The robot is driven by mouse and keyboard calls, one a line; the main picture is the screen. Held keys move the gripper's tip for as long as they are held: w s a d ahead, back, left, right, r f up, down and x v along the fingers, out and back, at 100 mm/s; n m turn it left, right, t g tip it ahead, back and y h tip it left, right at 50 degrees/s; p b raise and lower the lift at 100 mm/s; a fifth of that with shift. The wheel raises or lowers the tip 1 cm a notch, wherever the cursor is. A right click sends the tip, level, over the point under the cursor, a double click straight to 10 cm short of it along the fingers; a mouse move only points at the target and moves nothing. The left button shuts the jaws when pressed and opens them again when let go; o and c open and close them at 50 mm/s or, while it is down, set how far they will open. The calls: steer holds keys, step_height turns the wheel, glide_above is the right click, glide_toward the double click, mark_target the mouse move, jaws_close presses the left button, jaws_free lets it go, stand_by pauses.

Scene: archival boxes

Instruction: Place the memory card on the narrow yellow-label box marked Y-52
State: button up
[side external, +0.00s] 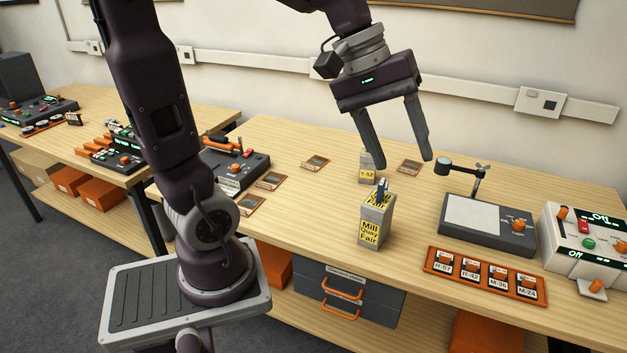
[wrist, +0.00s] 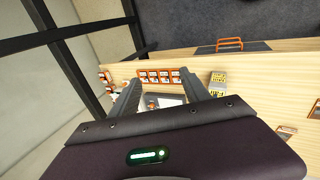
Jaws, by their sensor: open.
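The narrow grey box with the yellow Y-52 label (side external: 367,177) stands upright on the bench in the side view. Its upper part is close to the left finger of my gripper (side external: 401,162), and I cannot tell if they touch. My gripper is open, pointing down with nothing between its fingers; it also shows in the wrist view (wrist: 163,84). A larger grey box labelled "Mill Quay Fair" (side external: 373,232) stands in front, with a small blue and pale item (side external: 382,190) on top. I cannot tell for sure which item is the memory card.
Flat orange-edged cards (side external: 315,163) lie about the bench. An orange rack (side external: 443,274) holds labelled pieces, and shows in the wrist view (wrist: 145,74). A grey device with a pale plate (side external: 473,218) and post stands right, beside a white control box (side external: 590,218).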

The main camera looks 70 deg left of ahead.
steer(key=s+d+f+m+t+y, duration=0.1)
steer(key=s+f+m+y, duration=0.1)
steer(key=s+m, duration=0.7)
steer(key=s+y, duration=0.1)
steer(key=s, duration=0.4)
steer(key=shift+s+d+f+t, duration=0.15)
steer(key=shift+f+t, duration=0.15)
